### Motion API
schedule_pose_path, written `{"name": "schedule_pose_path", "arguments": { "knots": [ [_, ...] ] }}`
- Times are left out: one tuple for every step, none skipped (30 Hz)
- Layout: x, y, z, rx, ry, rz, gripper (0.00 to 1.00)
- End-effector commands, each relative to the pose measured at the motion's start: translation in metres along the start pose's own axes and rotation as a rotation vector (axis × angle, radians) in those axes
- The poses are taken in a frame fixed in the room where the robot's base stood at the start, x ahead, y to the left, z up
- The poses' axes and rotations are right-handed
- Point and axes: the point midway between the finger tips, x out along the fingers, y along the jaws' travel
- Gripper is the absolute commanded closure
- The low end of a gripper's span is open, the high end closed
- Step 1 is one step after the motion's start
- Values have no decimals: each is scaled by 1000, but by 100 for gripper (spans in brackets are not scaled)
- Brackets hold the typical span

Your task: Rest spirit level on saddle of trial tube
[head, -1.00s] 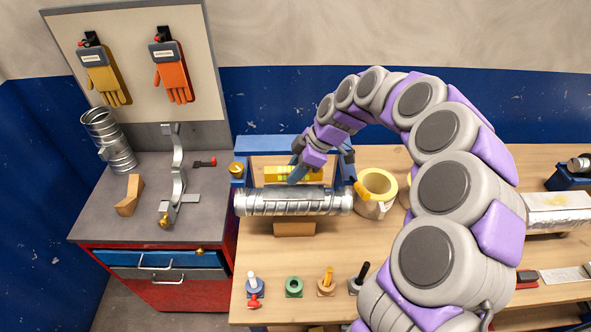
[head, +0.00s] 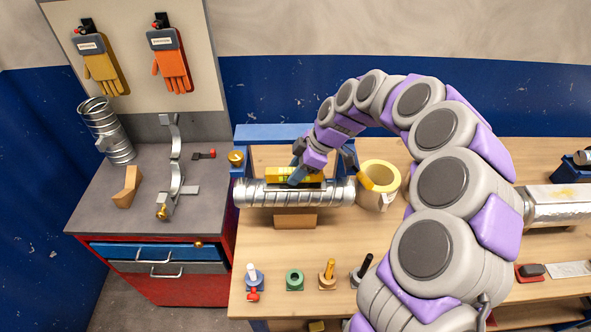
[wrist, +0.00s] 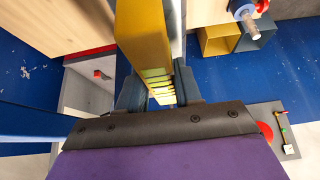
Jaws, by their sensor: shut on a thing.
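The yellow spirit level (head: 284,174) is held lengthwise just behind or over the upper edge of the trial tube (head: 262,194), a ribbed silver duct lying across the bench. I cannot tell whether level and tube touch. My gripper (head: 297,176) is shut on the level near its middle. In the wrist view, the level (wrist: 145,40) runs between both dark fingers of my gripper (wrist: 160,92). The saddle is not clearly visible; the level and fingers cover part of the tube's top.
A blue frame (head: 272,132) stands behind the tube, and a wooden block (head: 295,221) shows below it. A tape roll (head: 379,178) sits right of the tube. Several small tools, including a green ring (head: 294,280), line the front edge. A grey-topped cabinet (head: 105,205) stands left.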

Motion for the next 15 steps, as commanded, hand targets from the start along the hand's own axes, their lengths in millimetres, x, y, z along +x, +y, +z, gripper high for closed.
{"name": "schedule_pose_path", "arguments": {
  "knots": [
    [0, 0, 0, 0, 0, 0, 100],
    [0, 0, 0, 0, 0, 0, 100],
    [0, 0, 0, 0, 0, 0, 100],
    [0, 0, 0, 0, 0, 0, 100],
    [0, 0, 0, 0, 0, 0, 100],
    [1, 0, 0, 0, 0, 0, 100],
    [1, 0, 1, 0, 0, 0, 100],
    [2, 0, 1, 0, 0, 0, 100],
    [2, 0, 1, 0, 0, 0, 100],
    [2, 0, 1, 0, 0, 0, 100],
    [3, 0, 2, 0, 0, 0, 100],
    [3, 0, 2, 0, 0, 0, 100],
    [4, 0, 2, 0, 0, 0, 100],
    [4, 0, 2, 0, 0, 0, 100],
    [4, 0, 2, 0, 0, 0, 100]
  ]
}}
